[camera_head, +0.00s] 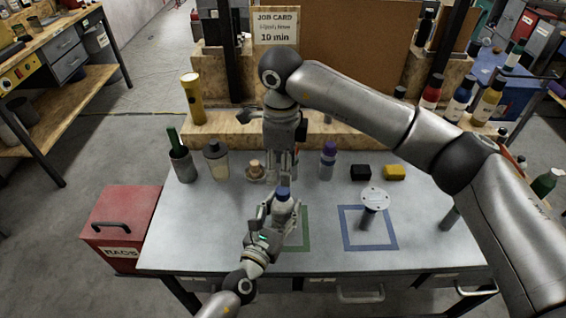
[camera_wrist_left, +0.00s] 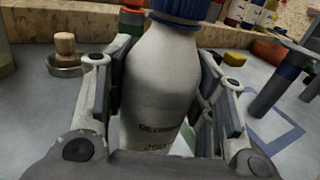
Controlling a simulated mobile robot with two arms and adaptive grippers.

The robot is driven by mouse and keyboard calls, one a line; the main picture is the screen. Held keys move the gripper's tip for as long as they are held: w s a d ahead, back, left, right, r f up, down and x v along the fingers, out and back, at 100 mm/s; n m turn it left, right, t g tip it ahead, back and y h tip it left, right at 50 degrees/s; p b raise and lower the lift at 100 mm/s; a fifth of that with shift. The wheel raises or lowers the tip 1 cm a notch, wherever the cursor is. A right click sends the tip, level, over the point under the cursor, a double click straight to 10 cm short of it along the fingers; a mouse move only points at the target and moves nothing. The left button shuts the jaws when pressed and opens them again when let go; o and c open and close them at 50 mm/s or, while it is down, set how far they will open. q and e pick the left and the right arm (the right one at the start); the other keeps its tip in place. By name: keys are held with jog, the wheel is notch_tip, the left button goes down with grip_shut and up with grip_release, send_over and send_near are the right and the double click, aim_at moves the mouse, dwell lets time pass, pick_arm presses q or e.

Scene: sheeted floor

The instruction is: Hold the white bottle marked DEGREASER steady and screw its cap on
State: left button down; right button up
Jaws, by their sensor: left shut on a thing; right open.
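The white bottle marked DEGREASER (camera_head: 282,212) stands upright between the fingers of my left gripper (camera_head: 276,219), near the green square outline. In the left wrist view the bottle (camera_wrist_left: 160,80) fills the middle, with one finger pad on each side and part of its lettering showing. A blue cap (camera_head: 283,192) sits at the top of the bottle. It also shows in the left wrist view (camera_wrist_left: 182,10), cut off by the top edge. My right gripper (camera_head: 284,176) points down, open, just above the cap. Whether its fingertips touch the cap cannot be told.
A red bin (camera_head: 120,226) is at left.

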aim_at(283, 190)
jog(key=n, duration=0.6)
jog(key=shift+d+r, duration=0.15)
jog(key=shift+d, duration=0.05)
jog(key=shift+f, duration=4)
